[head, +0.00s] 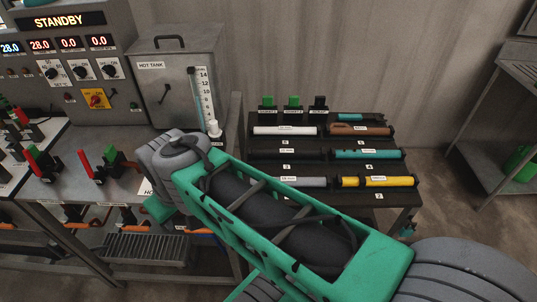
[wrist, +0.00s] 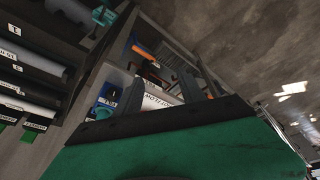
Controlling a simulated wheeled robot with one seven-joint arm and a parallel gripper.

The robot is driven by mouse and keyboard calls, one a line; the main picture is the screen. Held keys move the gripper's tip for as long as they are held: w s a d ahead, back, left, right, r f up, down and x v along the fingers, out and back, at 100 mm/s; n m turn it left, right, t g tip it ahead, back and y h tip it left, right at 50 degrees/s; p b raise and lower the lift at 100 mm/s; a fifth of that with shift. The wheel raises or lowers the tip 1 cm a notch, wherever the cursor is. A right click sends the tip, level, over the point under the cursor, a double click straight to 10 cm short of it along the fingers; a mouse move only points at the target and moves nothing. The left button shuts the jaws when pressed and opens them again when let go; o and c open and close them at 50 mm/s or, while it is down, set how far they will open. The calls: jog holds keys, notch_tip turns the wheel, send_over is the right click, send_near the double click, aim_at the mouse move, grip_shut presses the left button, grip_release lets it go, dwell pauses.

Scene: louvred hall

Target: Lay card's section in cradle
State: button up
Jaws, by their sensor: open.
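Pipe sections lie in dark cradles on a black rack (head: 327,157). I see a white section (head: 285,131), a brown section (head: 358,130), a teal section (head: 367,154), a grey section (head: 303,182) and a yellow section (head: 388,181). The cradle at middle left (head: 285,154) looks dark, and I cannot tell whether it holds a section. A white card with black print (wrist: 160,98) shows in the wrist view; its text is not readable. My gripper (wrist: 162,103) is open, with its dark fingers either side of that card in the picture. In the head view my arm hides it.
A grey hot tank (head: 177,80) and a control panel reading STANDBY (head: 65,65) stand at the left. Valves with red and green handles (head: 100,165) sit on the bench. Green and black clamps (head: 293,101) stand behind the rack. A metal shelf (head: 500,130) stands at right.

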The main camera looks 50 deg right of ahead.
jog(key=shift+o, duration=0.2)
jog(key=w+d+r+n+p, duration=0.1)
jog(key=w+d+r+p, duration=0.1)
jog(key=w+d, duration=0.3)
jog(key=d+r, duration=0.1)
jog(key=d, duration=0.2)
jog(key=shift+r+n+g+p, duration=0.3)
jog(key=shift+r+g, duration=0.05)
jog(key=shift+g, duration=0.05)
jog(key=n+g+p, duration=0.3)
jog(key=n+p, duration=0.3)
send_over(286, 151)
notch_tip(286, 151, down, 4)
jog(key=f, duration=0.1)
notch_tip(286, 151, down, 10)
jog(key=b, duration=0.6)
jog(key=shift+d+r, duration=0.1)
jog(key=shift+r, duration=0.15)
jog(key=shift+c, duration=0.2)
grip_shut()
jog(key=shift+r, duration=0.1)
